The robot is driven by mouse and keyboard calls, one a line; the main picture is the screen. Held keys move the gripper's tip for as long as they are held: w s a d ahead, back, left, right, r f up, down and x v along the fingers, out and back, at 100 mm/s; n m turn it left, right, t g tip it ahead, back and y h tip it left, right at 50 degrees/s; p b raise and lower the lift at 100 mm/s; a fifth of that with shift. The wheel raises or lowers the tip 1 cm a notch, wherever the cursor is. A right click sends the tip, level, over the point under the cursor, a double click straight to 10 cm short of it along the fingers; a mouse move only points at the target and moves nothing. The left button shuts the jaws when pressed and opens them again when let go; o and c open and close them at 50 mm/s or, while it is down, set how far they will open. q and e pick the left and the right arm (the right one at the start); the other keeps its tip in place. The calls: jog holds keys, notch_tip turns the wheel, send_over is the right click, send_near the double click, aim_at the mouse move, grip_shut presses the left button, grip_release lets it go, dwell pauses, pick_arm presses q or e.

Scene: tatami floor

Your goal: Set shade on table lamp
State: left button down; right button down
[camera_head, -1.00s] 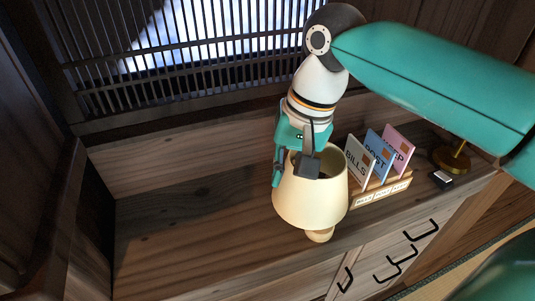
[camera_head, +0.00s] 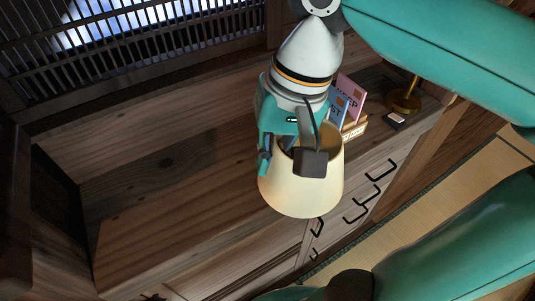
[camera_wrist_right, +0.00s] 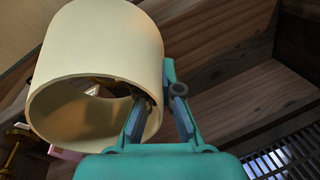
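A cream tapered lampshade (camera_head: 300,192) is held in the air by my right gripper (camera_head: 288,161), above the front part of the wooden cabinet top. One finger is inside the shade's opening and the other is outside its wall. The wrist view shows the shade (camera_wrist_right: 100,55) with its open end facing the camera and the fingers (camera_wrist_right: 163,100) astride its rim. A brass stand (camera_head: 403,101) with a thin stem, likely the lamp base, stands at the cabinet's right end; my arm hides its upper part. My left gripper is not in view.
A card holder (camera_head: 355,130) with pink (camera_head: 350,97) and blue (camera_head: 338,105) cards stands behind the shade. A small black-and-white item (camera_head: 396,122) lies near the brass stand. The cabinet top (camera_head: 170,190) is clear at left. Drawers with black handles face the tatami floor (camera_head: 450,185).

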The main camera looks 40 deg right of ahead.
jog(key=shift+w+a+p+v, duration=0.1)
jog(key=shift+a+p+v, duration=0.05)
jog(key=shift+p+v, duration=0.7)
jog(key=shift+w+a+p+v, duration=0.15)
jog(key=shift+a+p+v, duration=0.05)
jog(key=shift+p+v, duration=0.65)
jog(key=shift+w+a+p+v, duration=0.1)
jog(key=shift+a+p+v, duration=0.05)
jog(key=shift+p+v, duration=0.7)
jog(key=shift+w+a+r+p, duration=0.1)
jog(key=shift+a+r+p, duration=0.15)
jog(key=shift+r+p, duration=0.45)
jog(key=shift+a+r, duration=0.15)
jog(key=shift+r, duration=0.1)
jog(key=shift+w, duration=0.1)
